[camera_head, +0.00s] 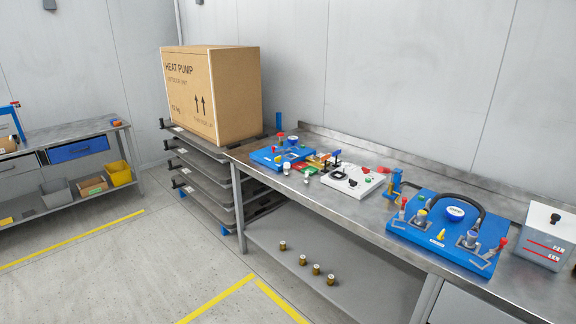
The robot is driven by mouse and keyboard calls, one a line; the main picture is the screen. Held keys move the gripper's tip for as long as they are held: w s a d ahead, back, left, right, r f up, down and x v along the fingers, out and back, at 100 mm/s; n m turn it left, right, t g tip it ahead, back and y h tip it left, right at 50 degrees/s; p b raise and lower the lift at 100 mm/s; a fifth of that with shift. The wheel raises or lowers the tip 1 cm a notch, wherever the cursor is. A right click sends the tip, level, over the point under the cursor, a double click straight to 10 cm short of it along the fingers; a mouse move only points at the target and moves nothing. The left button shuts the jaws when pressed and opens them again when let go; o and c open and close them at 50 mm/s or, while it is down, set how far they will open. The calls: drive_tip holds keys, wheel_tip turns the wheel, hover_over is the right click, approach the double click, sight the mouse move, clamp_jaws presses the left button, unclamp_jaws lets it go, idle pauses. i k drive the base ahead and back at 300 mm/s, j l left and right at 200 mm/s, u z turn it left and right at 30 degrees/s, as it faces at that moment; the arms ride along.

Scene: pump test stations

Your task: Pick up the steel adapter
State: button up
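No piece can be told for sure as the steel adapter at this size. Two small silver-grey pieces stand near the bench's front edge, a left one (286,169) and a right one (307,179), between the blue station and the white station. Either could be a steel fitting, but their shape is too small to make out. Several small brass-brown fittings with pale tops, one of them the leftmost fitting (282,245), stand apart in a slanting row on the lower shelf. My gripper is not in view.
The steel bench (385,220) carries a blue station (272,158), a white station (352,180), a large blue pump station (440,238) with a black hose, and a grey box (545,238). A HEAT PUMP carton (235,95) sits on stacked pallets. The floor in front is clear.

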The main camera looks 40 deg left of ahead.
sight(287, 167)
drive_tip(key=i+j+u, duration=0.4)
drive_tip(key=j, duration=0.25)
drive_tip(key=i+j+u, duration=0.35)
drive_tip(key=j, duration=0.25)
drive_tip(key=i+j+u, duration=0.4)
drive_tip(key=i, duration=0.15)
drive_tip(key=i+j+u, duration=0.35)
drive_tip(key=i, duration=0.15)
